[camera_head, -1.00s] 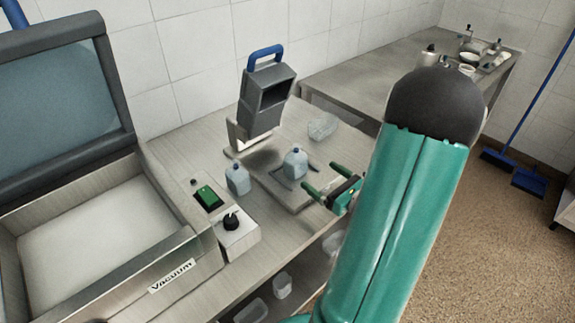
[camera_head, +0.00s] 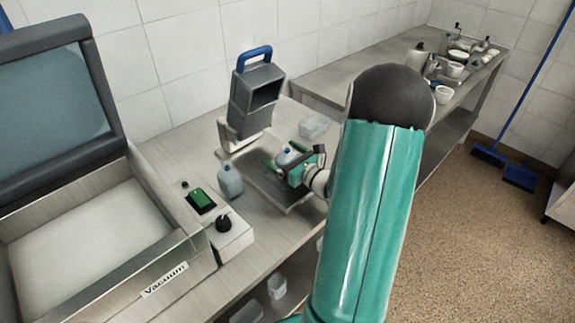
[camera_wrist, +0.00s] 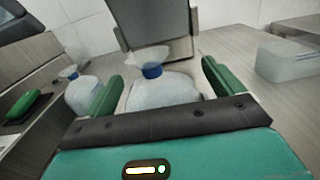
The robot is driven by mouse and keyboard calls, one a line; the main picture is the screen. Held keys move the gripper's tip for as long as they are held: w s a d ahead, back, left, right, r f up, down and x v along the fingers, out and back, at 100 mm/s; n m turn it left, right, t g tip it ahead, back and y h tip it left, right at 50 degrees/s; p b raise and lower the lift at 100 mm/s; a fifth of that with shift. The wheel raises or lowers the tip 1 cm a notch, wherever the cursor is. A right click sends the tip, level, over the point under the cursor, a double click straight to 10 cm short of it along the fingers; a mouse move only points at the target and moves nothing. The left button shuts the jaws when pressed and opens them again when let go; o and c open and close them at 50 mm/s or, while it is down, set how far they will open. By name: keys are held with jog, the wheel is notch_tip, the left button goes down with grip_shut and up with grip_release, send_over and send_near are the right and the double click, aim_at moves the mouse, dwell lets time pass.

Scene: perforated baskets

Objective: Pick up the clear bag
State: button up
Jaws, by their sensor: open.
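A clear, pale-blue bag (camera_head: 284,155) with a blue tie at its neck stands on the dark plate of the sealing device. In the wrist view this bag (camera_wrist: 160,90) sits between my fingers, its flared clear top above the blue tie. My gripper (camera_head: 282,160) is open around it, one green finger on each side; in the wrist view the gripper (camera_wrist: 160,86) shows gaps to the bag. The bag's lower part is hidden by my gripper. A second similar bag (camera_head: 230,181) stands to the left, also in the wrist view (camera_wrist: 83,96).
A grey device with a blue handle (camera_head: 254,95) stands behind the plate. A clear box (camera_head: 314,127) lies at the right of the bench. A vacuum machine (camera_head: 105,225) with a raised lid and a control box (camera_head: 229,236) fill the left.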

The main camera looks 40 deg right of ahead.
jog(key=c, duration=1.2)
jog(key=shift+r, duration=0.1)
jog(key=shift+c, duration=0.2)
